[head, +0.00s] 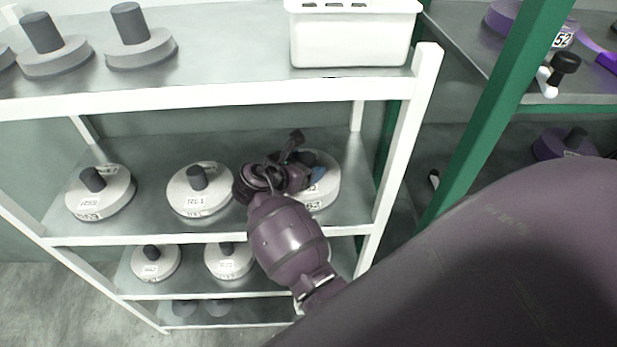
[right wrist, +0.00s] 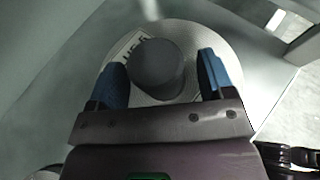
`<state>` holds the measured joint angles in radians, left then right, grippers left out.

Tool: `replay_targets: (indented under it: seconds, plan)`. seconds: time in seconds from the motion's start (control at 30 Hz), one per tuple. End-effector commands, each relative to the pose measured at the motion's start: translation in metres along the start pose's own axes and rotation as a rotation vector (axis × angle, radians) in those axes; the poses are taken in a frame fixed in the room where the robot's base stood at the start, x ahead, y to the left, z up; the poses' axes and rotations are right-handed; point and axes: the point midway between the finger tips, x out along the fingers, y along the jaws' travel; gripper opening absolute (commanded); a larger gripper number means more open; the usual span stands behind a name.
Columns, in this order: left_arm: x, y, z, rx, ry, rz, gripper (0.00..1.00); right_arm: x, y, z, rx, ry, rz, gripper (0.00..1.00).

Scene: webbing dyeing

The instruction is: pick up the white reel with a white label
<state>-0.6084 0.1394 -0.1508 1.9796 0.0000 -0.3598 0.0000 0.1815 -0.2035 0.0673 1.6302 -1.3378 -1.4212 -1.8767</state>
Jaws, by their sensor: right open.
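A white reel (head: 327,188) with a dark grey hub and a white label stands at the right end of the middle shelf. My right gripper (head: 308,172) is over it and hides its hub and much of its top in the head view. In the right wrist view, the open blue fingers of the right gripper (right wrist: 162,78) are on either side of the grey hub (right wrist: 156,70), with gaps visible. The label (right wrist: 133,50) lies on the reel's top, partly hidden by the hub. My left gripper is not in view.
Two more labelled white reels (head: 100,205) (head: 190,203) stand to the left on the same shelf (head: 150,226). More reels (head: 155,270) are below. A white bin (head: 350,45) and grey reels (head: 140,52) stand on top. A white post (head: 400,150) is close right.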

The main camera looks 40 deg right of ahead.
Motion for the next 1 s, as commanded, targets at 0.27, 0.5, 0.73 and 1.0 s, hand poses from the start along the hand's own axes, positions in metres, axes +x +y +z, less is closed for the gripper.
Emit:
replay_targets:
  seconds: [0.27,0.5,0.73,1.0]
  plan:
    - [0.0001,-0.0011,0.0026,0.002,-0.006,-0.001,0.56,-0.0001,0.0001,0.0003,0.000,0.000,0.000,0.44]
    - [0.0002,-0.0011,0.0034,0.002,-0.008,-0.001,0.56,0.0000,0.0001,0.0004,0.000,0.000,0.000,0.07]
    - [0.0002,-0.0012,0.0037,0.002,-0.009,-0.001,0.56,0.0001,0.0001,0.0005,0.000,-0.001,0.000,0.00]
    - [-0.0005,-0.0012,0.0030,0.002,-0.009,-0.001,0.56,-0.0005,0.0010,0.0033,0.002,-0.003,0.002,0.00]
